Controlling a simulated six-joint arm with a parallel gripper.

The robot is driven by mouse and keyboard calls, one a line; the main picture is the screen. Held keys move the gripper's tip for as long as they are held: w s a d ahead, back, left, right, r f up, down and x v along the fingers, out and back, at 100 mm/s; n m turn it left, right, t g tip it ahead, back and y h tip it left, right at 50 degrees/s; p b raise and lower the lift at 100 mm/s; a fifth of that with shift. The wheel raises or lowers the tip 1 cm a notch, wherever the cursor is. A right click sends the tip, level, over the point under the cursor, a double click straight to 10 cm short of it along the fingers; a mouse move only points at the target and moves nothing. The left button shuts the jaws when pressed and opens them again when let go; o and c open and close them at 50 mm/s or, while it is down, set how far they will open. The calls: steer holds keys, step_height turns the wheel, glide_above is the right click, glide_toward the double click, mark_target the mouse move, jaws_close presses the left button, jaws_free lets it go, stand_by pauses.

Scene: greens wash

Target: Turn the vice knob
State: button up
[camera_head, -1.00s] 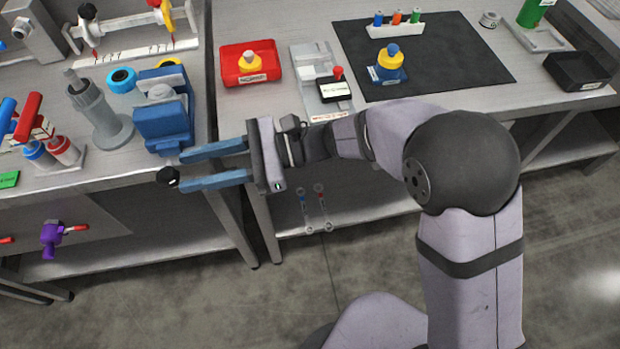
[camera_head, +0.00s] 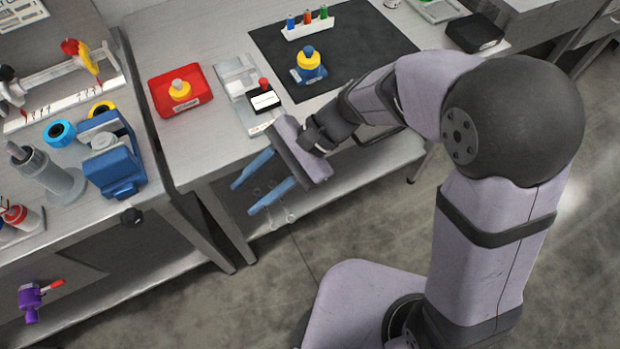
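The blue vice (camera_head: 112,158) stands at the front right corner of the left bench. The vice and knob are not touched by my gripper.
A grey cylinder stand (camera_head: 51,178) and a blue tape roll (camera_head: 60,132) are beside the vice. The right bench holds a red tray (camera_head: 180,91), a small black box (camera_head: 264,101) and a black mat (camera_head: 374,50). Open air lies between knob and gripper.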

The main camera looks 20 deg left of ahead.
steer(key=w+d+n+t+h+p, duration=0.1)
steer(key=w+d+t+h+p, duration=0.1)
steer(key=d, duration=0.8)
steer(key=shift+w+r+p, duration=0.35)
steer(key=shift+w+p, duration=0.35)
steer(key=shift+d, duration=0.1)
steer(key=m+g+y+b, duration=0.4)
steer(key=g+y+b, duration=0.35)
steer(key=b, duration=0.45)
glide_toward(122, 218)
steer(key=shift+h, duration=0.35)
steer(key=x, duration=0.5)
steer(key=shift+r, duration=0.25)
steer(key=shift+p+x, duration=0.4)
steer(key=shift+x, duration=3.4)
jaws_close()
